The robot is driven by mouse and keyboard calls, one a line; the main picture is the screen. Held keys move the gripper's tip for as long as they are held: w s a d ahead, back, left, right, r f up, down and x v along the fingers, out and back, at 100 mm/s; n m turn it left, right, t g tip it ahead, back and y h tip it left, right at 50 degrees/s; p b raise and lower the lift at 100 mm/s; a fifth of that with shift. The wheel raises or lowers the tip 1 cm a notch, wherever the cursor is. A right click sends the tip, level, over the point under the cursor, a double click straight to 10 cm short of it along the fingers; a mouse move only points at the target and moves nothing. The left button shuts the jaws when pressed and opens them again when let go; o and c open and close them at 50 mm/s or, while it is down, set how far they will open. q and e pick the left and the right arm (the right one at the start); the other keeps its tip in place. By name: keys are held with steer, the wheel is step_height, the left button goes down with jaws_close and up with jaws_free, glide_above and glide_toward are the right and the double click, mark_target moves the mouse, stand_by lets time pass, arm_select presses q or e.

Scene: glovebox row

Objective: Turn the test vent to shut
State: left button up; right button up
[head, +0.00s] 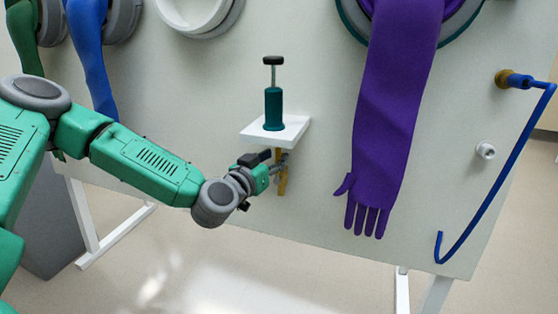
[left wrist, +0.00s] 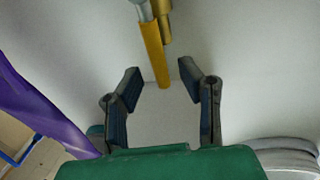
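The test vent has a yellow lever (head: 282,182) that hangs down below a small white shelf on the panel. In the left wrist view the yellow lever (left wrist: 153,52) runs between my fingertips, with a brass pipe (left wrist: 166,25) beside its upper end. My left gripper (head: 278,164) is at the lever, just under the shelf. In the left wrist view my left gripper (left wrist: 160,73) has its two fingers spread, with gaps on both sides of the lever. My right gripper is not in view.
A teal hand pump (head: 273,108) stands on the white shelf (head: 252,130) just above my gripper. A long purple glove (head: 385,120) hangs to the right. A blue bent tube (head: 498,175) is farther right. Blue (head: 93,65) and green gloves hang behind my left arm.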

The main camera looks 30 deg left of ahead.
arm_select(q)
steer(key=shift+w+a, duration=0.1)
steer(key=shift+w, duration=1.05)
jaws_close()
